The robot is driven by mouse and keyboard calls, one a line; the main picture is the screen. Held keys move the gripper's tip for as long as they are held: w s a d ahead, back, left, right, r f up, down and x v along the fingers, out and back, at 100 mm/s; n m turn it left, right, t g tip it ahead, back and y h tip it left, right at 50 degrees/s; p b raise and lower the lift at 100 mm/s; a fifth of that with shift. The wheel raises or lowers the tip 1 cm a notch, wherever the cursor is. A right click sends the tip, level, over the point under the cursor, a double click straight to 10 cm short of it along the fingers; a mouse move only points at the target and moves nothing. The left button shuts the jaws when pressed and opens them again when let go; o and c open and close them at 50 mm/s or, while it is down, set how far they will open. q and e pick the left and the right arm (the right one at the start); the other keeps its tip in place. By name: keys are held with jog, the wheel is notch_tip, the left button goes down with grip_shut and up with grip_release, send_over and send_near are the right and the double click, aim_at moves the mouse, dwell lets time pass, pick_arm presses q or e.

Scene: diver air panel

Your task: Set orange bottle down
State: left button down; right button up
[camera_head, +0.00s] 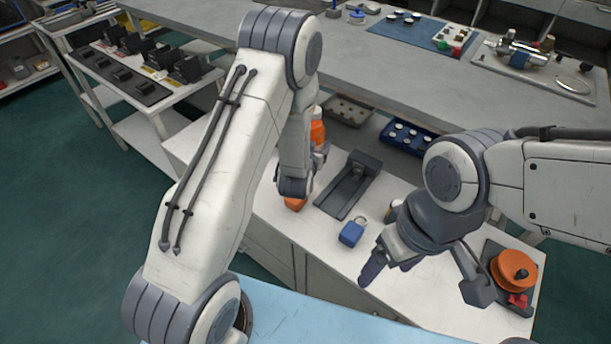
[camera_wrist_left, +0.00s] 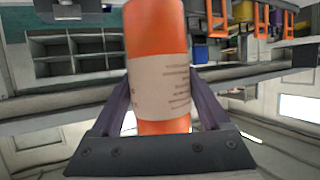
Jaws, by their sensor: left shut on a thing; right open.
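The orange bottle (camera_wrist_left: 158,35) with a pale printed label fills the middle of the left wrist view. My left gripper (camera_wrist_left: 160,105) is shut on it around the label. In the head view the bottle (camera_head: 318,131) shows in part behind my left wrist, over the white cabinet top (camera_head: 330,235). My right gripper (camera_head: 422,282) is open and empty above the right part of the white top.
A dark grey cradle (camera_head: 345,190) lies right of the bottle. A blue padlock (camera_head: 352,232) is in front of it. An orange reel (camera_head: 512,268) stands at the right end. Blue and grey trays (camera_head: 405,138) sit behind, below the grey bench (camera_head: 400,70).

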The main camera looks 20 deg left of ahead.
pick_arm(q)
jog(key=shift+w+a+f+b, duration=0.1)
jog(key=shift+w+a+f, duration=0.15)
jog(key=shift+a+f, duration=1.35)
jog(key=shift+w+a+f+b, duration=0.1)
jog(key=shift+w+a+f, duration=0.2)
jog(key=shift+a+f, duration=1.25)
jog(key=shift+w+a+f+b, duration=0.1)
jog(key=shift+w+a+f, duration=0.15)
jog(key=shift+a+f, duration=1.35)
jog(key=shift+d, duration=0.1)
